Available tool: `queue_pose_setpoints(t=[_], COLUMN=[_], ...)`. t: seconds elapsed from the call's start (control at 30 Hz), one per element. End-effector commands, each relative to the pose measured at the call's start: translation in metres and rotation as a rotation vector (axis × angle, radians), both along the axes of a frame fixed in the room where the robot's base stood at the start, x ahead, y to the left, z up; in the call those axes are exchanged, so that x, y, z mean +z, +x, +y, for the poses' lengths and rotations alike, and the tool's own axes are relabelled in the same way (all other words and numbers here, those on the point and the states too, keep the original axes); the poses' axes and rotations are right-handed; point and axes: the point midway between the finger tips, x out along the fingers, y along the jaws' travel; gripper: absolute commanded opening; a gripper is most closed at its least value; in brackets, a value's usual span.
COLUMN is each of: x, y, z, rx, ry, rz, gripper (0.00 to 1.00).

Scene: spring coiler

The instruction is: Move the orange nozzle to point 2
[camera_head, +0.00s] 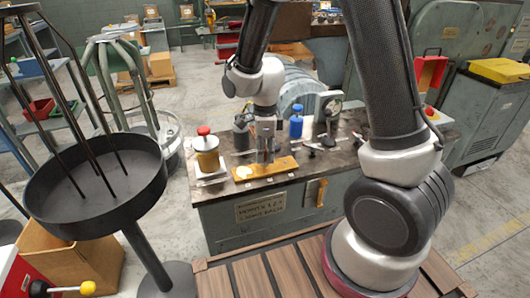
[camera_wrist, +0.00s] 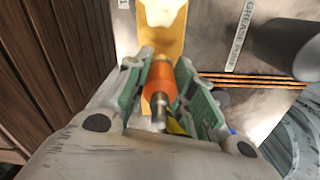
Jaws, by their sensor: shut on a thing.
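The orange nozzle (camera_wrist: 161,80) shows in the wrist view between the green-padded fingers of my gripper (camera_wrist: 158,76), which is shut on it. Its metal tip points toward the lower edge of the picture. In the head view my gripper (camera_head: 265,155) hangs over the wooden board (camera_head: 281,166) on the workbench; I cannot make out the nozzle there. In the wrist view the yellow board (camera_wrist: 176,40) lies beyond the nozzle, with a pale blob on it. I cannot tell whether the nozzle touches the board, and I can read no mark for point 2.
On the bench (camera_head: 222,189), an amber jar (camera_head: 207,158) with a red knob stands left of the board. A dark canister (camera_head: 241,134) and a blue bottle (camera_head: 296,122) stand behind. A round black tray (camera_head: 120,205) stands in front at left.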

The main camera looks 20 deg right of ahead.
Motion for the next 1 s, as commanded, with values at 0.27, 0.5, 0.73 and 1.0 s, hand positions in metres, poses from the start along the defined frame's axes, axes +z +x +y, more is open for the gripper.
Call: queue_pose_setpoints(t=[0.27,0.5,0.73,1.0], x=[-0.002,-0.004,-0.007,-0.010], y=[0.000,0.000,0.000,0.000], z=[0.000,0.000,0.000,0.000], rx=[0.000,0.000,0.000,0.000], ry=[0.000,0.000,0.000,0.000], rz=[0.000,0.000,-0.001,0.000], gripper=[0.00,0.00,0.00,0.00])
